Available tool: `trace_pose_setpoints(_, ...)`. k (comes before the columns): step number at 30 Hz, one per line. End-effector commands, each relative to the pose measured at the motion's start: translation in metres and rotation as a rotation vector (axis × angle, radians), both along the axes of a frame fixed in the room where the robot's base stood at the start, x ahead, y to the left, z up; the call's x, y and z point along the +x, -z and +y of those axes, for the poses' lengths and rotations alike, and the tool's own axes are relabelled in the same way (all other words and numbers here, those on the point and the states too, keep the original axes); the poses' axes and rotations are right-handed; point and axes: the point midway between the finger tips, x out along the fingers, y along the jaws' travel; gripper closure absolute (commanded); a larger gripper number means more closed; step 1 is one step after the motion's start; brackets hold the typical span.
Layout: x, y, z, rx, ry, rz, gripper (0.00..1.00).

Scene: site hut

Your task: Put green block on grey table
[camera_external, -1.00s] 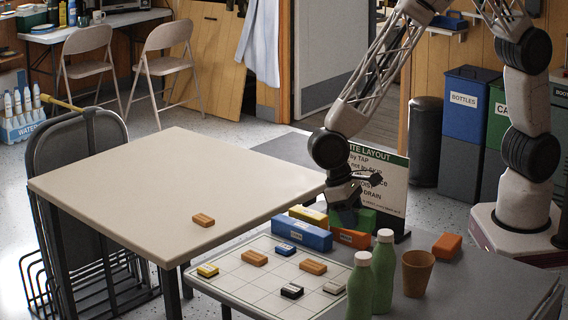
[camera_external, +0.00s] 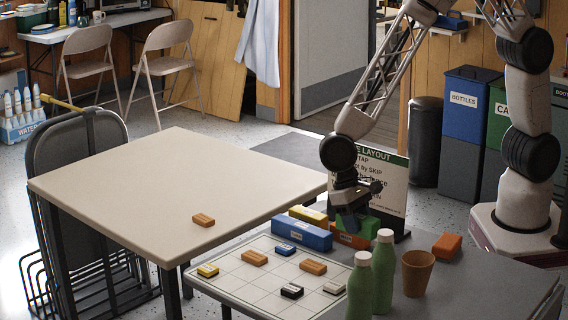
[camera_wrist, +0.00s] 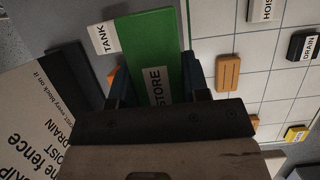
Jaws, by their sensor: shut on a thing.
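The green block (camera_external: 370,228) is among the blocks at the back of the grey table (camera_external: 450,285). My gripper (camera_external: 350,222) points down and is shut on it. In the wrist view the green block (camera_wrist: 150,45) sits between the two blue fingertips and shows a STORE label. A white TANK label lies at its left edge; I cannot tell what it belongs to. I cannot tell whether the block's underside touches anything. An orange block (camera_external: 348,241) is just in front of it, partly covered.
A blue block (camera_external: 302,235) and yellow block (camera_external: 308,215) are left of my gripper. Green bottles (camera_external: 383,270), a brown cup (camera_external: 417,272) and an orange block (camera_external: 447,246) stand right. A sign (camera_external: 385,180) stands behind. A beige table (camera_external: 180,175) is mostly clear.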

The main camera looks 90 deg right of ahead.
Motion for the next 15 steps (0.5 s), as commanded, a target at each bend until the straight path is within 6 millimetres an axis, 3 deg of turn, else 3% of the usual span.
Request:
trace_pose_setpoints(7,0.000,0.035,0.000,-0.001,-0.001,0.001,0.89)
trace_pose_setpoints(15,0.000,0.043,0.000,0.000,-0.001,0.000,0.89)
